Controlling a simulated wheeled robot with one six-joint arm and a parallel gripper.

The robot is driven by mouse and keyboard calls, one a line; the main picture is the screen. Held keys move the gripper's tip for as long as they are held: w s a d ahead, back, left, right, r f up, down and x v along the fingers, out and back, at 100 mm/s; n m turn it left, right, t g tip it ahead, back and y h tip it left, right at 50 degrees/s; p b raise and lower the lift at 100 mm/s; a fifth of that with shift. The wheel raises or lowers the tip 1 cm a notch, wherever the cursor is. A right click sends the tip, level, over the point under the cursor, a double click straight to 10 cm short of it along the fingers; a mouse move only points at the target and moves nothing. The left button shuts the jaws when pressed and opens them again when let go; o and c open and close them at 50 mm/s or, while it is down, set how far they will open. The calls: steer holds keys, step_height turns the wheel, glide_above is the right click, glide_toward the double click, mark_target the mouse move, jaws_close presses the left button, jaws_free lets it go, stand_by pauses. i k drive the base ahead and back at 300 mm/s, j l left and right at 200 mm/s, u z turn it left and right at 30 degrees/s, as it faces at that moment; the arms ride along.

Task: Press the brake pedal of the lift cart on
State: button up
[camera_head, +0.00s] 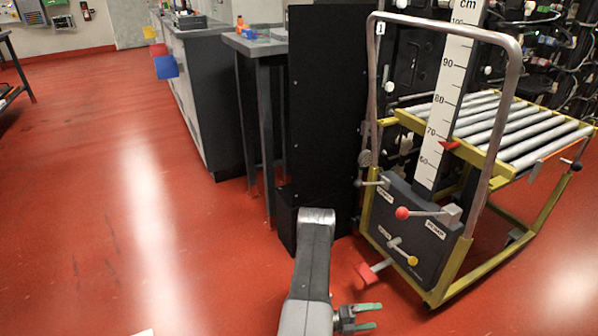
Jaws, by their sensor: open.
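The lift cart (448,290) stands at the right, with a yellow frame, a grey push handle and a roller top. Its dark front panel (400,225) carries several levers. A red pedal (368,272) sticks out low at the panel's left side; I cannot read a label that names it as the brake. My gripper (373,317) is at the bottom edge of the view, below the red pedal in the picture and apart from it. Its two green-tipped fingers are spread and empty, pointing right.
A lever with a red knob (402,213) and one with a yellow knob (412,260) stick out of the panel. A tall black panel (325,110) stands left of the cart, beside a grey table (255,45). The red floor at the left is clear.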

mark_target(364, 272)
steer(key=z, duration=1.95)
steer(key=i+j+z, duration=0.15)
steer(key=i, duration=0.5)
